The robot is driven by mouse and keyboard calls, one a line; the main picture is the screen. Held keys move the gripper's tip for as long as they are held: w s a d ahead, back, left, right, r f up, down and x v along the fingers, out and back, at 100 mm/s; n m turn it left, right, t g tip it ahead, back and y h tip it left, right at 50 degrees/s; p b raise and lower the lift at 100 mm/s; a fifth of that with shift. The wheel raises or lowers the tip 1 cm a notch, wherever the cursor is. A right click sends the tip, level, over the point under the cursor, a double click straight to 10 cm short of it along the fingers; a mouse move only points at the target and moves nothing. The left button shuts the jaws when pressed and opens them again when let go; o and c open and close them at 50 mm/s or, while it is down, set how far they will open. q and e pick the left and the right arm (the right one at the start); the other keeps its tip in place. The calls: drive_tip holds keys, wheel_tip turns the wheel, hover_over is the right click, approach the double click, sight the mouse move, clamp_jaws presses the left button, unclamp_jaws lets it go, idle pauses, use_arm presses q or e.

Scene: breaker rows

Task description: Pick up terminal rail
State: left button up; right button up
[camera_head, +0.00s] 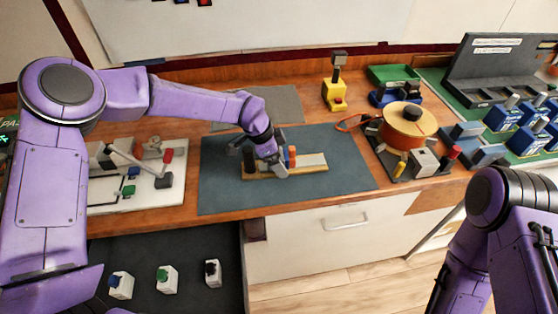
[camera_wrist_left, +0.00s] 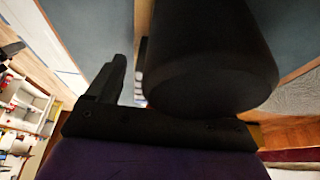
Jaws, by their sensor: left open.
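The terminal rail (camera_head: 311,163) is a long, pale wooden strip lying on the dark blue-grey mat (camera_head: 342,156). It carries upright black, blue and orange parts toward its left half. My left gripper (camera_head: 262,158) is open over this left half and hides part of it. I cannot tell whether it touches the rail. The left wrist view shows a dark finger (camera_wrist_left: 108,80) and a large black rounded shape (camera_wrist_left: 210,55) close to the lens; I cannot tell what that shape is.
A white board with small coloured parts (camera_head: 135,190) lies left of the mat. A yellow device (camera_head: 334,95) stands behind it. An orange reel (camera_head: 408,128) and blue breakers (camera_head: 505,115) are to the right. Several small white button boxes (camera_head: 167,279) sit lower left. The mat's right part is clear.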

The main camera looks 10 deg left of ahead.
use_arm(q)
drive_tip(key=c, duration=1.4)
